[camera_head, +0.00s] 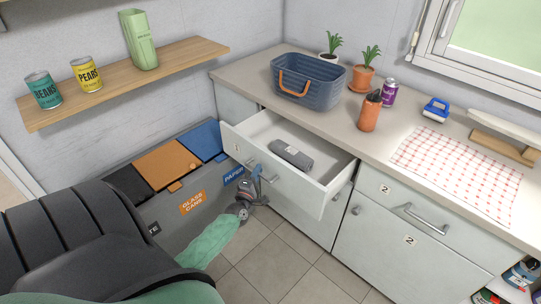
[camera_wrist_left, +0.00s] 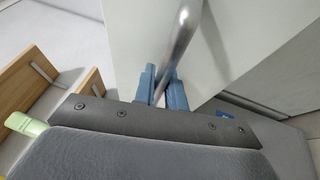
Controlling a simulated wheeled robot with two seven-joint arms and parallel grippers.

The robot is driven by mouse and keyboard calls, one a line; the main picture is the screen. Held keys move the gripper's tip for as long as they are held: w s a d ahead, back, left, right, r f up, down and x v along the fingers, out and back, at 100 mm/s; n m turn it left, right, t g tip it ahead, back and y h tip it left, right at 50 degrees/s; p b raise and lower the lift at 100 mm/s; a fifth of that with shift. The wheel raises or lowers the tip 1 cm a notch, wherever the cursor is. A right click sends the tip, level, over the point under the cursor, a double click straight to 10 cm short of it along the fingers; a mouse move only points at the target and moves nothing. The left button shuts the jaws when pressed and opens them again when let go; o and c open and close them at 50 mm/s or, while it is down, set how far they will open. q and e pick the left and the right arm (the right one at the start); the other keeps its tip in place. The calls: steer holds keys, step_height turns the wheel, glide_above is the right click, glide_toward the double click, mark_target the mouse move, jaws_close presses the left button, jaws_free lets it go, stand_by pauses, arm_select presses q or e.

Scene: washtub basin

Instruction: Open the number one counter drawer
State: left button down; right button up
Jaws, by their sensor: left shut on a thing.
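The counter drawer (camera_head: 290,182) at the left end of the counter stands pulled out, its inside showing. A small label on its front is too small to read surely. A dark grey object (camera_head: 291,154) lies in it. My left gripper (camera_head: 257,172) is at the drawer front, at the left part of the metal handle (camera_head: 268,177). In the left wrist view its blue fingers (camera_wrist_left: 163,88) are shut around the handle bar (camera_wrist_left: 181,32). My right gripper is in neither view.
A cabinet front marked 2 (camera_head: 398,243) is right of the open drawer and is closed. A blue basket (camera_head: 310,82), plants and a checked cloth (camera_head: 455,172) are on the counter. Bins with coloured lids (camera_head: 168,163) stand left. Tiled floor (camera_head: 290,262) shows below.

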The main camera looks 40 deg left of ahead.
arm_select(q)
steer(key=s, duration=0.7)
steer(key=shift+a, duration=0.2)
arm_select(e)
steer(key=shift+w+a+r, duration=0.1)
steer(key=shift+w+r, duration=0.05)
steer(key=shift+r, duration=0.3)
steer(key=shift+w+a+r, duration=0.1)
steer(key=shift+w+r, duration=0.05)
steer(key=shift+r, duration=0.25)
arm_select(q)
steer(key=shift+f, duration=0.1)
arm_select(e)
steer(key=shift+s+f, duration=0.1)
arm_select(q)
steer(key=c, duration=1.5)
jaws_free()
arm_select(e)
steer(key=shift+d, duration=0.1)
arm_select(q)
steer(key=shift+o, duration=0.2)
